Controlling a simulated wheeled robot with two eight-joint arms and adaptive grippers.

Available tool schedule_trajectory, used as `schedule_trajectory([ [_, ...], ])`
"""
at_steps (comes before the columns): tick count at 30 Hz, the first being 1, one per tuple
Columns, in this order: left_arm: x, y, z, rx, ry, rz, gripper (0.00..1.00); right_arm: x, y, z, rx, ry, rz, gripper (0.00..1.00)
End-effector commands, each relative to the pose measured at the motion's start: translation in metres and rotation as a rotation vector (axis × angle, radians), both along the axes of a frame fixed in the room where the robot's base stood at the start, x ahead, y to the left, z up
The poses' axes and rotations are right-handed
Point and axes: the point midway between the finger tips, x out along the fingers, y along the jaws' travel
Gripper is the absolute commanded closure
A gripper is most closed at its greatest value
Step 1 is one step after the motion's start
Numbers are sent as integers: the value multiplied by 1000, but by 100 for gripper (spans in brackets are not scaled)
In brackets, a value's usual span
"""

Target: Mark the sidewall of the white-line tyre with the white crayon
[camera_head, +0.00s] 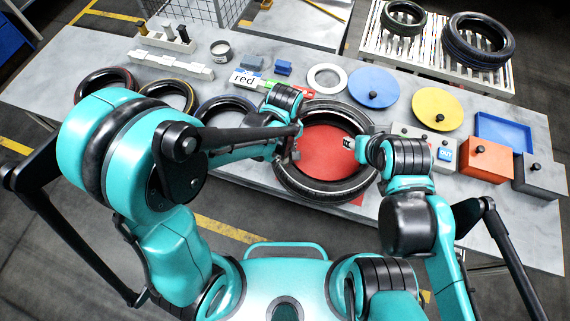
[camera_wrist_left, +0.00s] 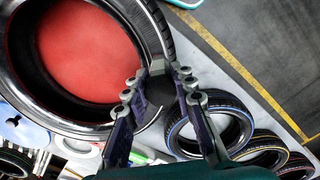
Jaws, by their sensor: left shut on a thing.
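The large black tyre (camera_head: 283,178) lies flat around a red disc (camera_head: 328,152) at the middle front of the table. A pale line runs around its sidewall; the tyre (camera_wrist_left: 92,128) fills the upper left of the left wrist view. My left gripper (camera_head: 295,146) is over the tyre's left side. In the left wrist view my left gripper (camera_wrist_left: 160,88) is shut on a dark grey block-like thing (camera_wrist_left: 158,68); no white crayon can be made out clearly. Contact with the tyre cannot be told. My right gripper (camera_head: 350,143) is at the tyre's right side, its fingers too small to judge.
Tyres with red (camera_head: 104,80), yellow (camera_head: 168,94) and blue (camera_head: 226,106) lines lie at the left. Blue (camera_head: 374,87) and yellow (camera_head: 437,109) knobbed discs lie at the right, near a blue tray (camera_head: 504,132) and an orange box (camera_head: 484,166). A pallet (camera_head: 400,55) holds two tyres behind.

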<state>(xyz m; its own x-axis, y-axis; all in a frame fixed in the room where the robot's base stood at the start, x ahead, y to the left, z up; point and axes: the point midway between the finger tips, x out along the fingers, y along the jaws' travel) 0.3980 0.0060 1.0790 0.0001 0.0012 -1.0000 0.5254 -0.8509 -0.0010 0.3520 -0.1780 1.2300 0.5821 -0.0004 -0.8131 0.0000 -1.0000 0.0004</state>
Motion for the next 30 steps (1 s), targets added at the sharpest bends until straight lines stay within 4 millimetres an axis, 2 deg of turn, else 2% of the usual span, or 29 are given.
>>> schedule_trajectory([
  [23, 4, -7, 0, -3, -2, -1, 100, 0, 0, -4, 0, 0, 0, 60],
  [30, 2, -3, -1, -2, -1, 0, 100, 0, 0, -7, 0, 0, 0, 60],
])
